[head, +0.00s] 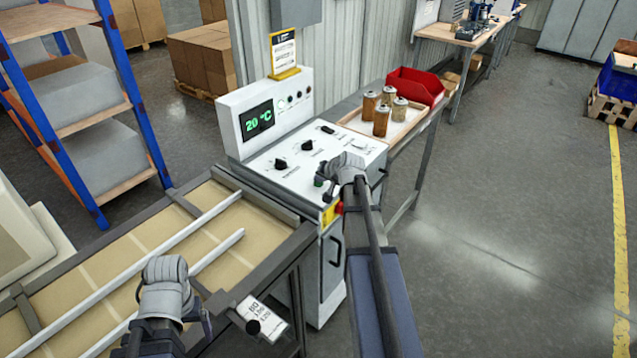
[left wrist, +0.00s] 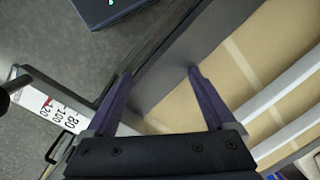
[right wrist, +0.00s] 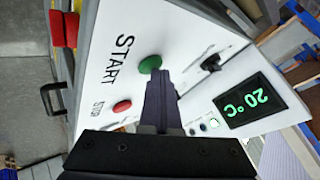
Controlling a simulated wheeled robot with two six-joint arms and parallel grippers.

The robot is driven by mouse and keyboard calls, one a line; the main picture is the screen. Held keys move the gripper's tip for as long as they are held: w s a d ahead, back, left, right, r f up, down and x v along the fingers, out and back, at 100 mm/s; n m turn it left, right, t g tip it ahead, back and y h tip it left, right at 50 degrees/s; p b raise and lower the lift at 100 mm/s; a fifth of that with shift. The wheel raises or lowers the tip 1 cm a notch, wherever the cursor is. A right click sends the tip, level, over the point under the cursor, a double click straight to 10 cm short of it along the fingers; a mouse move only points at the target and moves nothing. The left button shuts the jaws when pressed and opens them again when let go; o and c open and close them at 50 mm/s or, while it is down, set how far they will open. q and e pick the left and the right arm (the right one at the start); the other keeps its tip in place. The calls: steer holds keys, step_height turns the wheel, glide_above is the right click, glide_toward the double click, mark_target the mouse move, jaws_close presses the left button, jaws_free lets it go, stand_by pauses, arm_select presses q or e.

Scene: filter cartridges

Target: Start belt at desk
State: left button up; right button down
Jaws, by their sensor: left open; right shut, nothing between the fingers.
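The white control desk (head: 300,165) has a dark display reading 20 °C (head: 256,120), which also shows in the right wrist view (right wrist: 250,100). In the right wrist view, its sloped face bears a green button (right wrist: 149,63) beside the word START and a red button (right wrist: 122,106) beside STOP. My right gripper (right wrist: 158,75) is shut and empty. Its fingertips lie at the green button's edge in that view; I cannot tell whether they touch it. In the head view the right gripper (head: 327,183) is over the desk's front. My left gripper (left wrist: 158,72) is open and empty above the belt frame.
The tan belt (head: 95,265) with pale rails lies left of the desk. A wooden tray (head: 352,122) with several amber cartridges and a red bin (head: 416,86) stand behind the desk.

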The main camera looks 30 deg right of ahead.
mark_target(319, 185)
arm_select(q)
steer(key=shift+r+p, duration=0.85)
arm_select(e)
steer(key=shift+r, duration=0.8)
arm_select(q)
step_height(319, 185, up, 5)
steer(key=p, duration=0.5)
arm_select(e)
step_height(319, 185, up, 5)
steer(key=shift+r, duration=0.1)
